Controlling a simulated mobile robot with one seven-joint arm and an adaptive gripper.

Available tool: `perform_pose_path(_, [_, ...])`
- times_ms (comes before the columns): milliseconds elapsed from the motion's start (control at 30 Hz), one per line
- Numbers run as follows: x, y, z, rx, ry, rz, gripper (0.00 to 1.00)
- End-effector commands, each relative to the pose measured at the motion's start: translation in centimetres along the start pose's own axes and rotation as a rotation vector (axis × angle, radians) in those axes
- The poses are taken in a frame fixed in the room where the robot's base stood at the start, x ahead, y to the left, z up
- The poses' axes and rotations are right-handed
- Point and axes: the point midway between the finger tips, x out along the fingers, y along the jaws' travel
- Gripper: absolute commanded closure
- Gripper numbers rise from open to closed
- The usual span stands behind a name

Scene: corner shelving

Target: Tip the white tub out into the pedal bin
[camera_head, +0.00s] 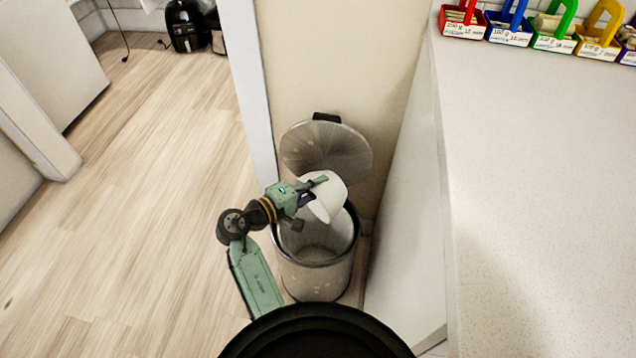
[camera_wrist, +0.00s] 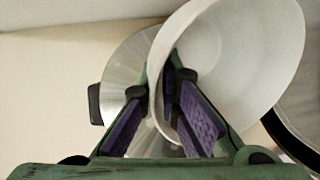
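The white tub (camera_head: 335,191) is tilted well over in the air above the open pedal bin (camera_head: 316,278) in the head view. My gripper (camera_head: 312,193) is at the tub's left side, with its fingers on the rim. In the wrist view, the tub (camera_wrist: 262,50) fills the upper right, and its wall passes between the purple finger pads of my gripper (camera_wrist: 168,110). The part of its inside that shows looks bare. The bin's round metal lid (camera_head: 322,150) stands raised at the back, and the inside of the bin is only partly visible.
A wall stands behind the bin, and a white counter (camera_head: 535,180) rises on its right. Several coloured carriers, one of them red (camera_head: 463,22), stand at the counter's back edge. The wood floor to the left is clear.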

Motion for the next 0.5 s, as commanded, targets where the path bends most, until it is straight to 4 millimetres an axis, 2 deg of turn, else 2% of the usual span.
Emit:
perform_pose_path(400, [0.0,0.08,-0.01,0.001,0.0,0.001,1.0])
perform_pose_path(500, [-0.09,0.61,-0.03,0.001,0.0,0.001,1.0])
